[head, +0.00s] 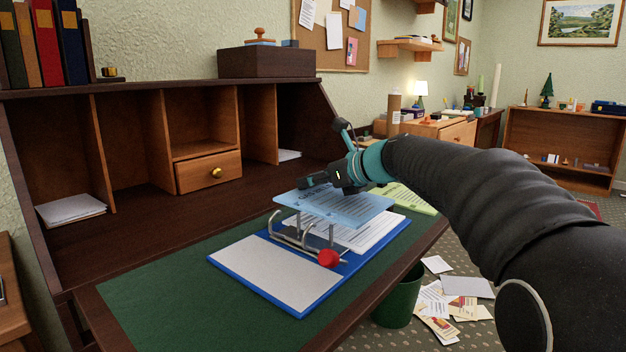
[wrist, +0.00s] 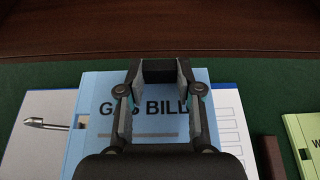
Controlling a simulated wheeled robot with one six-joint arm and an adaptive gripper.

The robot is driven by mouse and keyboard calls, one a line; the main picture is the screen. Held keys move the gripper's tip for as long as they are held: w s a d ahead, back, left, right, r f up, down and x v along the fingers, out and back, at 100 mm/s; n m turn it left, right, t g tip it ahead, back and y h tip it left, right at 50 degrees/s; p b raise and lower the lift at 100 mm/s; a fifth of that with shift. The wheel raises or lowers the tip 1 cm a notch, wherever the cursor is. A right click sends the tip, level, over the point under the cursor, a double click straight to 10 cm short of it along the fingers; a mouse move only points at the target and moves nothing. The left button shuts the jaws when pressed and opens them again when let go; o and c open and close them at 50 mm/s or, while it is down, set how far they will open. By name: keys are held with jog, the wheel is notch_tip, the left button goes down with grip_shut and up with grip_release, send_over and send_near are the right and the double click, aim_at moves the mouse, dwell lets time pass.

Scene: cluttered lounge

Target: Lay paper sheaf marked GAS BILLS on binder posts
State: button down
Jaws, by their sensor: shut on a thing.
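The pale blue paper sheaf (head: 350,207) is held over the open blue binder (head: 262,272) in the head view. In the wrist view the sheaf (wrist: 88,130) shows large letters reading GAS BILL, partly hidden by my fingers. My gripper (head: 322,182) is shut on the sheaf near its far edge; the fingers also show in the wrist view (wrist: 160,100). The metal binder posts (head: 290,232) stand open under the sheaf's left part. A red knob (head: 328,258) sits at their near end. I cannot tell whether the sheaf touches the posts. White sheets lie in the binder below.
A yellow-green sheaf (head: 408,197) lies on the desk right of the binder; its edge shows in the wrist view (wrist: 304,135). The desk's pigeonholes and small drawer (head: 208,171) stand behind. A green bin (head: 399,300) and scattered papers are on the floor. The green desktop (head: 150,300) is clear at left.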

aim_at(322, 191)
jog(key=shift+f, duration=0.15)
jog(key=shift+f+b, duration=0.7)
jog(key=shift+f, duration=0.65)
dwell(0.9)
jog(key=shift+f, duration=0.7)
jog(key=shift+f, duration=0.45)
dwell(1.0)
jog(key=c, duration=0.7)
grip_release()
jog(key=v, duration=1.2)
